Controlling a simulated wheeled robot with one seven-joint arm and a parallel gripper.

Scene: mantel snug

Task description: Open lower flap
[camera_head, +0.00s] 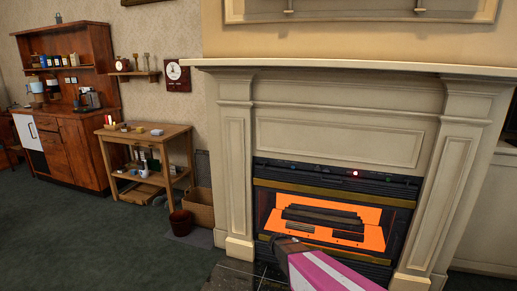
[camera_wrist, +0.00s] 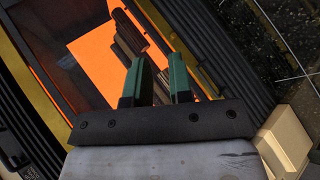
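The fireplace heater (camera_head: 335,215) has a glowing orange fire bed in the middle. Its lower flap (camera_head: 376,271) looks like the black slatted panel under the lower brass strip; it appears shut and is partly hidden behind my arm. In the wrist view, turned on its side, the slatted panel (camera_wrist: 203,52) runs along the right, beside the tiled hearth. My gripper (camera_wrist: 160,80) is open, with two green-tipped fingers apart and nothing between them. It is in front of the fire bed and close to the lower flap; contact cannot be told. In the head view its fingertips are hard to make out.
The cream mantel surround (camera_head: 230,160) frames the heater on both sides. A dark tiled hearth (camera_head: 238,275) lies in front. A wicker basket (camera_head: 199,207), a small red-brown bucket (camera_head: 181,223) and a wooden side table (camera_head: 146,135) stand left. The carpet at lower left is clear.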

